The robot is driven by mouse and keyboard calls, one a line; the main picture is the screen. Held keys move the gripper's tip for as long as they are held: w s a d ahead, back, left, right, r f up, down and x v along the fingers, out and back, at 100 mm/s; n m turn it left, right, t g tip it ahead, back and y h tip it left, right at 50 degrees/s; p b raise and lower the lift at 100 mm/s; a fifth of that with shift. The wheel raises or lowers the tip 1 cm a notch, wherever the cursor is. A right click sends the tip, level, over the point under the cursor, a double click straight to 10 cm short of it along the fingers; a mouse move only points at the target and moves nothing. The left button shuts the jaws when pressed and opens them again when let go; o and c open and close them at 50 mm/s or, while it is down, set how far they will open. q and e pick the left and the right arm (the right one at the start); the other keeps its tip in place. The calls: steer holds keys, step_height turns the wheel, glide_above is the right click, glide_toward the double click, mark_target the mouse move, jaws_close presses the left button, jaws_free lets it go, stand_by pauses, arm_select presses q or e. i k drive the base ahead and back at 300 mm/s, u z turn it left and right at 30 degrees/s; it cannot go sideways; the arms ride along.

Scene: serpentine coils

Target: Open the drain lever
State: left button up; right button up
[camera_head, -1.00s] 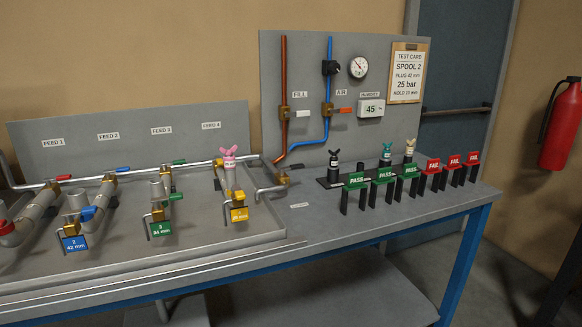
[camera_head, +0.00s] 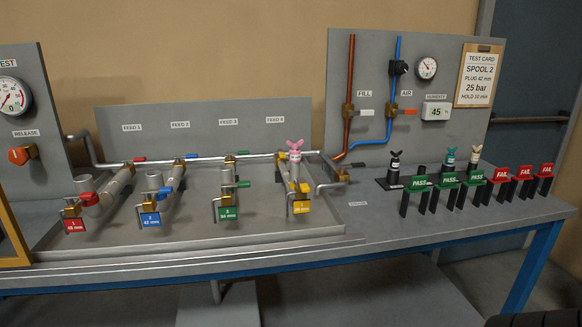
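No lever bears a readable "drain" label. Several pipe spools lie in the grey tray (camera_head: 270,232), each with a small lever near its front end: a red lever (camera_head: 88,198), a blue lever (camera_head: 163,190), a green lever (camera_head: 243,184) and a yellow-tagged valve (camera_head: 300,195) whose lever is hard to make out. The blue lever is on the spool with the blue tag (camera_head: 151,220) reading "2, 42 mm". Neither of my grippers is in view.
Feed valves sit along the rear pipe (camera_head: 208,158). The test card (camera_head: 479,75) reads SPOOL 2. A pink plug (camera_head: 295,152) stands on the last spool. PASS and FAIL tags (camera_head: 450,180) stand at right.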

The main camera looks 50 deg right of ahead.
mark_target(358, 165)
steer(key=u, duration=0.25)
steer(key=k, duration=1)
steer(key=z, duration=1.1)
steer(key=i, duration=0.4)
steer(key=z, duration=0.05)
